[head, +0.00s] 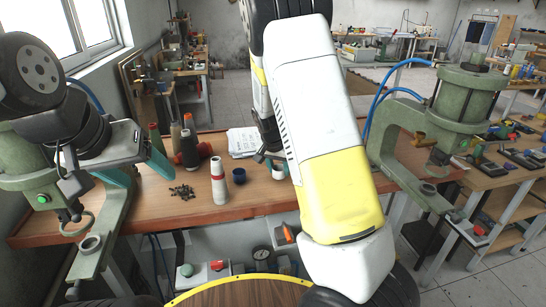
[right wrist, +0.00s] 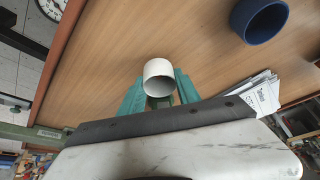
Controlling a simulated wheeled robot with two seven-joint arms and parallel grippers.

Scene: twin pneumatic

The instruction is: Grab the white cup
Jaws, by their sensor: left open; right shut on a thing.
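The white cup (right wrist: 158,77) sits between the teal fingers of my right gripper (right wrist: 160,92) in the right wrist view, with its open mouth showing. The gripper is shut on it. In the head view the white cup (head: 279,173) is partly hidden behind my right arm, at the table's middle. I cannot tell whether it touches the wooden tabletop. My left gripper (head: 147,178) is open and empty, above the left part of the table.
More cones and small dark pieces (head: 182,192) lie further left. Papers (head: 243,141) lie behind. Green pneumatic presses (head: 455,115) flank the table.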

